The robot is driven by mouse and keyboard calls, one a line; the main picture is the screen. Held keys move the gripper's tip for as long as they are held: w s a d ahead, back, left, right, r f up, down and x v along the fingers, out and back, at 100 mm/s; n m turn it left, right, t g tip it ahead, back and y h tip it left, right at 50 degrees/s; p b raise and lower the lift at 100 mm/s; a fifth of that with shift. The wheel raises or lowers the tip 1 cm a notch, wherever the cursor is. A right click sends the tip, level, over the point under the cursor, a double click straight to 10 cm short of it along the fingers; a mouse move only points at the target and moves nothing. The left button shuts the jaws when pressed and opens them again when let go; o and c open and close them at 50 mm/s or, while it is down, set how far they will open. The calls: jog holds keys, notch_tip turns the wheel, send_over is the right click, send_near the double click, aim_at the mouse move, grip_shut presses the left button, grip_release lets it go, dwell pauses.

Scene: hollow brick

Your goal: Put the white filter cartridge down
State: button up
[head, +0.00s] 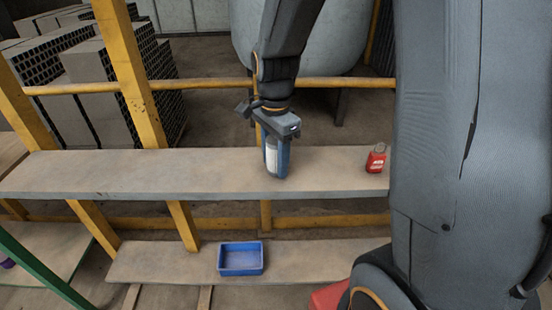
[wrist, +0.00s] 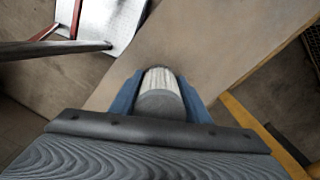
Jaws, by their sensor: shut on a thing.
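The white filter cartridge (wrist: 158,80) is a pale ribbed cylinder with a grey end cap. My gripper (head: 277,158) is shut on it, with a blue finger on each side. In the head view the cartridge (head: 270,155) shows as a pale strip between the fingers, upright over the upper plank shelf (head: 110,172). The gripper (wrist: 160,90) also shows in the wrist view, pointing down at the plank. I cannot tell whether the cartridge's lower end touches the shelf.
A red padlock-like object (head: 376,160) stands on the upper shelf to the right. A blue tray (head: 241,259) sits on the lower plank. Yellow posts and a yellow rail (head: 200,86) frame the shelf. The upper shelf's left part is bare. Hollow bricks (head: 90,90) are stacked behind.

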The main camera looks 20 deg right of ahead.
aim_at(275, 140)
jog(key=o, duration=1.1)
jog(key=shift+f, duration=0.15)
notch_tip(275, 140, up, 12)
jog(key=shift+r+b, duration=0.2)
jog(key=shift+b, duration=0.95)
